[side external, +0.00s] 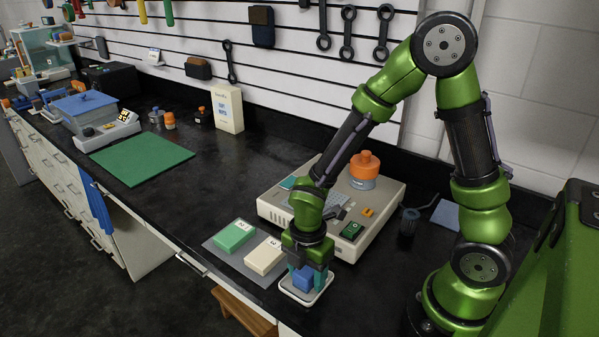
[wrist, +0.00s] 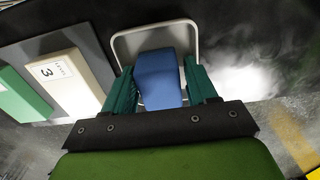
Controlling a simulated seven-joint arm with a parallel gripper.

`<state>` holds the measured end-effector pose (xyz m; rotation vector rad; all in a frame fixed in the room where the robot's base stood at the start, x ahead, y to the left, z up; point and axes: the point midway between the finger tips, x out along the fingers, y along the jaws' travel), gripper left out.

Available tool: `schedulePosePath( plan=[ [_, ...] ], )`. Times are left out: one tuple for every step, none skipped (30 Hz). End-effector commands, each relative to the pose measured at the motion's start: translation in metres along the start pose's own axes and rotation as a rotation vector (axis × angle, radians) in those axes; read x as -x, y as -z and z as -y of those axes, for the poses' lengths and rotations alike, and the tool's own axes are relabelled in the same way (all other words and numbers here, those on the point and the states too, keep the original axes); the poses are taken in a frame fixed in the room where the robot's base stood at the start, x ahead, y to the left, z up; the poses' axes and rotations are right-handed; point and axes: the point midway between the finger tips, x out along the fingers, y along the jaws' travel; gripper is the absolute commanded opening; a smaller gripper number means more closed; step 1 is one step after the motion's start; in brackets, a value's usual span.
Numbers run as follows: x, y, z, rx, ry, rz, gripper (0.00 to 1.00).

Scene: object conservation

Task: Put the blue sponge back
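The blue sponge (side external: 303,280) is at the small white-rimmed tray (side external: 325,289) near the counter's front edge. My gripper (side external: 307,277) points down over the tray, with its teal fingers on either side of the sponge. In the wrist view, the sponge (wrist: 158,77) lies between the fingertips (wrist: 160,80), very close to both. I cannot tell whether they press on it, or whether the sponge rests on the tray or is slightly raised. The tray rim (wrist: 155,27) shows behind the sponge.
A grey mat (side external: 222,245) left of the tray holds a green block (side external: 234,236) and a cream block (side external: 264,256) with number labels. A beige machine (side external: 385,205) with an orange-topped jar (side external: 364,168) stands behind. The counter's middle is clear up to a green mat (side external: 142,158).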

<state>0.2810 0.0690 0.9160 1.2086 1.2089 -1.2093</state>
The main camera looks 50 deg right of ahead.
Motion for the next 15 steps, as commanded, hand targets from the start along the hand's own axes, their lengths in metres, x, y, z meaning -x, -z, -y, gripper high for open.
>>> schedulePosePath(
  plan=[
    [0.0, 0.0, 0.0, 0.0, 0.0, 0.0, 0.57],
    [0.0, 0.0, 0.0, 0.0, 0.0, 0.0, 0.57],
    [0.0, 0.0, 0.0, 0.0, 0.0, 0.0, 0.57],
    [0.0, 0.0, 0.0, 0.0, 0.0, 0.0, 0.57],
    [0.0, 0.0, 0.0, 0.0, 0.0, 0.0, 0.57],
    [0.0, 0.0, 0.0, 0.0, 0.0, 0.0, 0.57],
    [0.001, 0.0, 0.0, 0.0, -0.001, 0.0, 0.57],
    [0.002, 0.0, 0.0, -0.001, -0.001, 0.0, 0.57],
    [0.004, 0.0, -0.001, -0.001, -0.003, -0.001, 0.57],
    [0.007, 0.0, -0.001, -0.001, -0.004, -0.001, 0.57],
    [0.01, 0.0, -0.001, -0.001, -0.004, -0.001, 0.57],
    [0.016, 0.0, -0.002, -0.002, -0.006, -0.001, 0.57],
    [0.021, 0.0, -0.002, -0.004, -0.006, -0.001, 0.57],
    [0.026, 0.0, -0.002, -0.004, -0.008, -0.001, 0.57],
    [0.035, 0.0, -0.002, -0.003, -0.009, -0.001, 0.57]
  ],
)
